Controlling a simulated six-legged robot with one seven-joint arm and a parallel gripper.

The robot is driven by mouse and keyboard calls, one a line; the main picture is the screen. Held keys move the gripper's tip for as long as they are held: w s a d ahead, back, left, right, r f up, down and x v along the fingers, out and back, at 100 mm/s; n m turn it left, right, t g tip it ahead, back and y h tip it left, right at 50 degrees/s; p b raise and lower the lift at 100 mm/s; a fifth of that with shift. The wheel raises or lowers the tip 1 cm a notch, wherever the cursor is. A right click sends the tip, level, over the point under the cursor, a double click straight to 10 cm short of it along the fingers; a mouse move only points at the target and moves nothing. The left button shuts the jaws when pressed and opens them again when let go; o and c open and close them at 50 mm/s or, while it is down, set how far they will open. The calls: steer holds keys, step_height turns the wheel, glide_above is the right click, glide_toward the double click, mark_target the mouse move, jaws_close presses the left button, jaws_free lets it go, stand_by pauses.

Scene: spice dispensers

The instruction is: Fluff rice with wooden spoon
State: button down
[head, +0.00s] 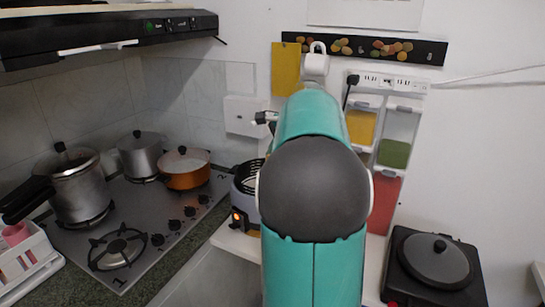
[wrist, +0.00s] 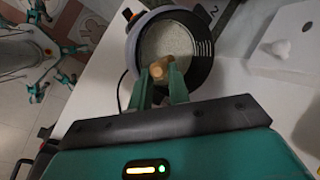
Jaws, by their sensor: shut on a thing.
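The rice cooker (head: 244,192) stands on the white counter right of the stove, partly hidden by my arm in the head view. In the wrist view its round pot (wrist: 205,62) is open and holds pale rice (wrist: 165,38). My gripper (wrist: 160,82) is shut on the wooden spoon (wrist: 159,69), whose light-brown handle end shows between the fingers. The spoon points over the pot, and its far part overlaps the rice; I cannot tell how deep it reaches. In the head view my arm hides the gripper and spoon.
On the stove stand a pressure cooker (head: 77,187), a grey pot (head: 141,155) and an orange pan (head: 184,174). A black hot plate with a lidded pan (head: 435,260) is at the right. Spice dispensers (head: 394,153) hang on the wall behind my arm.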

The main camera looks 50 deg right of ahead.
steer(key=shift+w+a, duration=0.25)
steer(key=shift+w, duration=0.5)
steer(key=shift+r, duration=0.1)
steer(key=s+a+r, duration=0.2)
steer(key=r, duration=0.4)
steer(key=s+a+r, duration=0.1)
steer(key=s+r, duration=0.1)
steer(key=r, duration=0.4)
steer(key=shift+s+a, duration=0.15)
steer(key=shift+a, duration=0.25)
steer(key=shift+r, duration=2.45)
